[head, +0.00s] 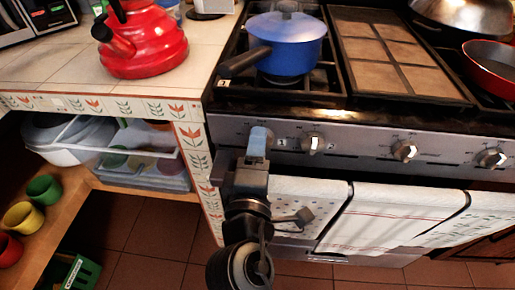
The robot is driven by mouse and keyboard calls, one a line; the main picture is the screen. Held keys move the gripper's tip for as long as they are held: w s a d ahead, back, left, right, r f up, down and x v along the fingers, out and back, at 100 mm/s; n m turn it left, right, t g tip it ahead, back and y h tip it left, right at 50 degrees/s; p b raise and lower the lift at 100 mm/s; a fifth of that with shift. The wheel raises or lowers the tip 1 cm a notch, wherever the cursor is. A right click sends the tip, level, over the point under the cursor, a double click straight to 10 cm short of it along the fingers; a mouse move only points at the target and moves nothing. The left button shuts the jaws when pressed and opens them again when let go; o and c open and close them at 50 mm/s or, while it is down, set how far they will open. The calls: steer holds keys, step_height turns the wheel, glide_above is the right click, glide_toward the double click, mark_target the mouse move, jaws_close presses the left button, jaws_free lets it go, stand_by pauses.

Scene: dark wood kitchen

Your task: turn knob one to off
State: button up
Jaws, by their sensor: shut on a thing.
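The stove's front panel (358,146) carries a row of knobs below the cooktop. The leftmost knob is mostly hidden behind my gripper. My gripper (260,136) is at the left end of the panel, its blue fingers reaching up to that knob and closed on it. A second knob (313,143) is just to the right of my gripper. Two more knobs, one right of centre (404,150) and one at the far right (491,158), show clearly. The turn angle of the gripped knob cannot be read.
A blue pot (287,45) with a lid stands on the left burner, its handle pointing toward the front left. A red kettle (142,40) stands on the tiled counter. Towels (390,217) hang below the panel, right of my arm. A red pan (490,65) is at the right.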

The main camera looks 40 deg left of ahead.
steer(key=o, duration=1)
steer(key=shift+o, duration=0.2)
steer(key=v, duration=0.8)
steer(key=shift+w, duration=0.1)
